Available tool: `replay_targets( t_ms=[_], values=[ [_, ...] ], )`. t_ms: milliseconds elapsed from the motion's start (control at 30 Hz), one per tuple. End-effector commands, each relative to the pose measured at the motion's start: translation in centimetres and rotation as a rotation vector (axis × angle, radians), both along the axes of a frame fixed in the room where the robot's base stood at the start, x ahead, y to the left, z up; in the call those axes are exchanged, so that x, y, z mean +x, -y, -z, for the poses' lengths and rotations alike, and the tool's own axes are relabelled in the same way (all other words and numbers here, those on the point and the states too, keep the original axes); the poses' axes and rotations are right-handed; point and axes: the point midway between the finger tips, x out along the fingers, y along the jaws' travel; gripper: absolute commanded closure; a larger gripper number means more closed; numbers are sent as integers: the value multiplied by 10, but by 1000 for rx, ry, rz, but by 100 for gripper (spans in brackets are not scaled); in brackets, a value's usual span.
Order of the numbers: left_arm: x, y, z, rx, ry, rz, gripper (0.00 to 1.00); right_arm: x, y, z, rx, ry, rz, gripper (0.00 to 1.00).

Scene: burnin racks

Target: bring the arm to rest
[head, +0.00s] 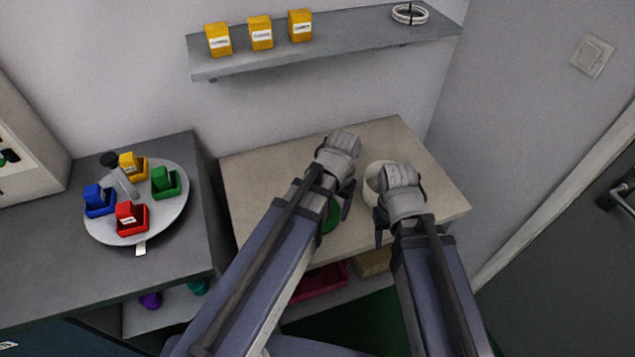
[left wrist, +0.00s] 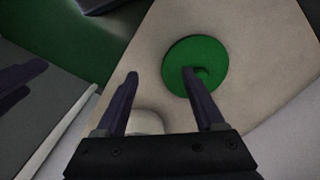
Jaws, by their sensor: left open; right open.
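My left gripper (head: 345,200) is over the wooden-topped table (head: 265,185), its hand bent downward. In the left wrist view its two dark fingers (left wrist: 161,76) are apart with nothing between them. A green disc (left wrist: 215,60) with a small raised hook-like part lies on the table; the right-hand finger overlaps it in that view. In the head view the disc (head: 331,216) is partly hidden behind my left arm. My right gripper (head: 400,222) is over the right part of the table, open, and no held thing shows. A white round object (head: 371,182) is partly hidden behind it.
A grey counter (head: 45,250) at left carries a round tray (head: 180,215) with blue, yellow, green and red bins. A wall shelf (head: 345,50) holds yellow boxes (head: 261,33) and a white coil (head: 410,14). A magenta bin (head: 322,282) sits below the table. A dark door is at right.

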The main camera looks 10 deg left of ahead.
Motion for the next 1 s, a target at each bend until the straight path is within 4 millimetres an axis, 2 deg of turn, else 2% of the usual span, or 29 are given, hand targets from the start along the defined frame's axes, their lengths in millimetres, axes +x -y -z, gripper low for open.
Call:
replay_targets(
  t_ms=[33, 100, 233, 833, 1000],
  values=[
    [-26, 11, 0, 13, -3, 24, 30, 0, 0, 0, 0, 0, 0, 50],
    [-44, 22, 0, 28, -5, 41, 30, 0, 0, 0, 0, 0, 0, 50],
    [-62, 32, -1, 46, -6, 58, 30, 0, 0, 0, 0, 0, 0, 50],
    [-63, 34, -1, 48, -6, 58, 30, 0, 0, 0, 0, 0, 0, 50],
    [-63, 34, -3, 48, -6, 58, 48, 0, 0, -2, 0, 0, 0, 50]
  ],
)
